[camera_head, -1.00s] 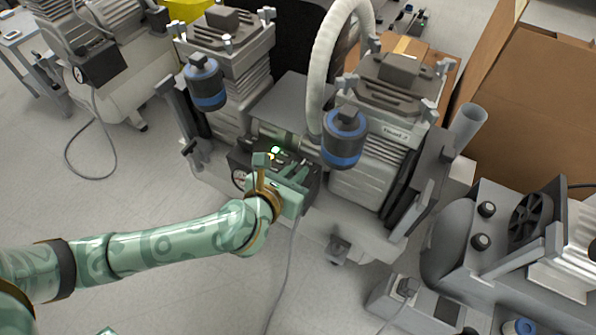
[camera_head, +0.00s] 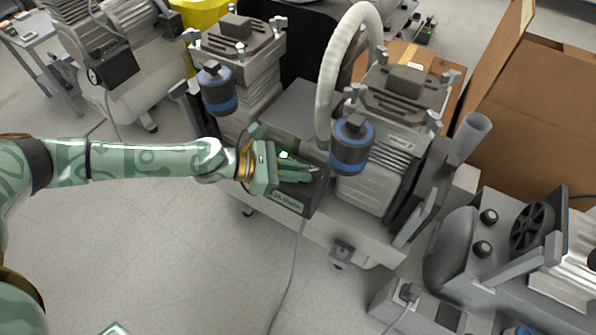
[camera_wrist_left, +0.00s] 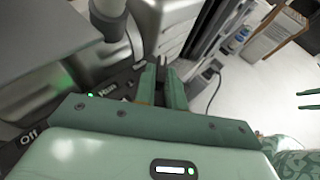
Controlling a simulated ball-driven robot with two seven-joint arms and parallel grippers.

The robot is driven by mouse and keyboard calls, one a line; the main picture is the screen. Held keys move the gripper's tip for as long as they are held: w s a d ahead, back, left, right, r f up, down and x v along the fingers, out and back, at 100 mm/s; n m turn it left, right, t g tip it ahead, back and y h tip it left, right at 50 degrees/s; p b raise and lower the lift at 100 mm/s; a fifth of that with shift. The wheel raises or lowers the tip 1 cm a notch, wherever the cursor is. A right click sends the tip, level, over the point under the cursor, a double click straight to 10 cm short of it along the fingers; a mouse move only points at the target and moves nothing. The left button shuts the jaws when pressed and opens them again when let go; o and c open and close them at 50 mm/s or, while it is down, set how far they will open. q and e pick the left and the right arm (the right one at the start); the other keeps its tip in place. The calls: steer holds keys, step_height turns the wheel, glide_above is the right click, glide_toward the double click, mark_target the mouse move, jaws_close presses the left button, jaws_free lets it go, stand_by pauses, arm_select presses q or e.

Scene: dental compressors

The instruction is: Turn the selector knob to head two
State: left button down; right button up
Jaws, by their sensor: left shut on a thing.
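The compressor's dark control box (camera_head: 290,195) sits low on the front between the two pump heads, with a small green light lit on it. The left gripper (camera_head: 308,174) reaches in from the left across this box, fingers pointing right. In the left wrist view its fingers (camera_wrist_left: 162,88) are close together over the panel, shut on the selector knob, which the fingers hide. The labels "Off" (camera_wrist_left: 30,137) and what looks like "Run" (camera_wrist_left: 108,91) show beside a green light (camera_wrist_left: 91,96). Two separated green fingers of the right gripper (camera_wrist_left: 309,100) show at the right edge.
Two blue-banded canisters (camera_head: 351,146) and a thick white hose (camera_head: 332,75) stand close behind the box. A grey cable (camera_head: 290,270) hangs from its front. Another machine (camera_head: 490,240) stands at right; open floor (camera_head: 180,250) lies in front.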

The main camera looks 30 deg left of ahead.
arm_select(q)
steer(key=shift+w+a+f+m+g+h, duration=0.15)
steer(key=shift+m+g+h, duration=0.15)
steer(key=shift+m+g, duration=0.6)
steer(key=shift+h, duration=0.3)
steer(key=c, duration=1.5)
jaws_free()
steer(key=shift+o, duration=0.2)
